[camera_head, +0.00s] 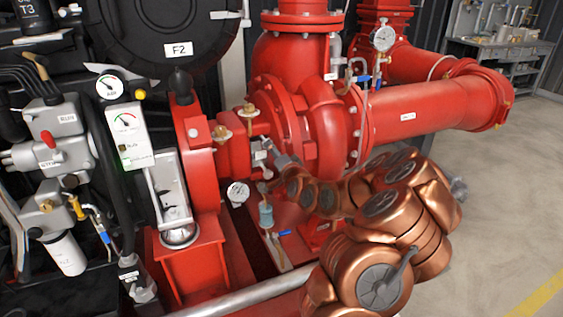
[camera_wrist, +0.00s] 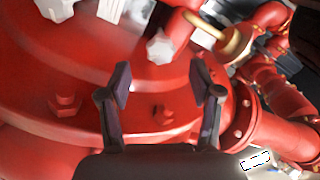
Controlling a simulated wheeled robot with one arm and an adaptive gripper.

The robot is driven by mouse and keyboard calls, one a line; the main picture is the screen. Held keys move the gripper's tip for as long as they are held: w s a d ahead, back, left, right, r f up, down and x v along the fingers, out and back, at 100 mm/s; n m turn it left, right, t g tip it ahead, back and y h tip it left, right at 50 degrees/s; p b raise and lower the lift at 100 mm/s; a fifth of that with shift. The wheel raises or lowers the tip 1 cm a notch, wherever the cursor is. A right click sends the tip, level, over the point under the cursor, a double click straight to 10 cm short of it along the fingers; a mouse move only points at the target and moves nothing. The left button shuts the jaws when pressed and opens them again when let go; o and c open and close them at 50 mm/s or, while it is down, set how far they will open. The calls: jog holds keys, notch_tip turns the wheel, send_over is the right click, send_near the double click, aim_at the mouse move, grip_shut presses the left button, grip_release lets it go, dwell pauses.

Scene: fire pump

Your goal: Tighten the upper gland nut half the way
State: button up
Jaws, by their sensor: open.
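My gripper (camera_wrist: 162,80) is open in the wrist view, with its two dark fingers apart and nothing between the tips. Past the fingers is a curved red pump casing (camera_wrist: 60,140). A red bolt head (camera_wrist: 163,113) shows between the fingers, and a red hex nut (camera_wrist: 66,104) sits to their left. A pale, faceted nut-like end (camera_wrist: 160,48) shows just above the gap between the fingers. I cannot tell which of these, if any, is the upper gland nut. In the head view my gripper (camera_head: 261,152) is beside the pump's shaft area, below the brass fittings (camera_head: 248,112).
A red bearing housing (camera_head: 200,160) stands left of my gripper. A small round gauge (camera_head: 238,193) and a blue-grey cup (camera_head: 266,214) are close below it. A red pipe (camera_head: 425,112) runs right. Open floor (camera_head: 510,190) lies right.

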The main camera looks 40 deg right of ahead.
jog(key=shift+v, duration=2.9)
